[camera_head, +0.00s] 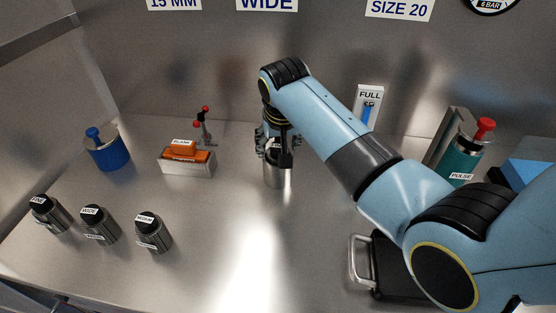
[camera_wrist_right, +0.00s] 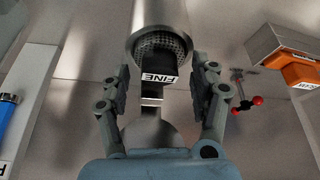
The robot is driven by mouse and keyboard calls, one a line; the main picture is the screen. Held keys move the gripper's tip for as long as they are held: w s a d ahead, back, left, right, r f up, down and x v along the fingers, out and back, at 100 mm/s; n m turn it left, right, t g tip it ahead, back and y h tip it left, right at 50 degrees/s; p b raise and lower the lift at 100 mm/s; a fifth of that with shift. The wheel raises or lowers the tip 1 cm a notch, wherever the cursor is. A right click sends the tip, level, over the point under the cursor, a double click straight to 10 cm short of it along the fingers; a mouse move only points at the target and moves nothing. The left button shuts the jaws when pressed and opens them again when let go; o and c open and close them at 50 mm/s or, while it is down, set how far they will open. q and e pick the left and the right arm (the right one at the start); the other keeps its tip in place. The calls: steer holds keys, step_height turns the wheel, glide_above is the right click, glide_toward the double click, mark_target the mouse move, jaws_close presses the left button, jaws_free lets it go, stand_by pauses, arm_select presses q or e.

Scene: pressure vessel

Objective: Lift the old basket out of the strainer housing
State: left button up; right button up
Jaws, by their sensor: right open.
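The strainer housing is a shiny steel cylinder (camera_head: 277,180) in the middle of the bench. In the right wrist view its rim (camera_wrist_right: 133,42) shows at the top. The old basket (camera_wrist_right: 150,42), with grey mesh, sits inside the housing. Its black handle (camera_wrist_right: 172,60) carries a white FINE label. My right gripper (camera_head: 274,145) is above the housing, pointing down. In the right wrist view its two fingers (camera_wrist_right: 160,80) are spread either side of the handle, with gaps visible. My left gripper is not in view.
Three capped baskets (camera_head: 98,225) stand at the front left. A blue pot (camera_head: 106,155) and an orange block on a metal holder (camera_head: 187,167) stand behind them. A teal PULSE cylinder (camera_head: 460,155) stands at right. Bare bench lies in front of the housing.

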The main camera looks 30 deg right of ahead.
steer(key=shift+s, duration=0.1)
jaws_close()
stand_by(0.4)
steer(key=shift+r, duration=0.1)
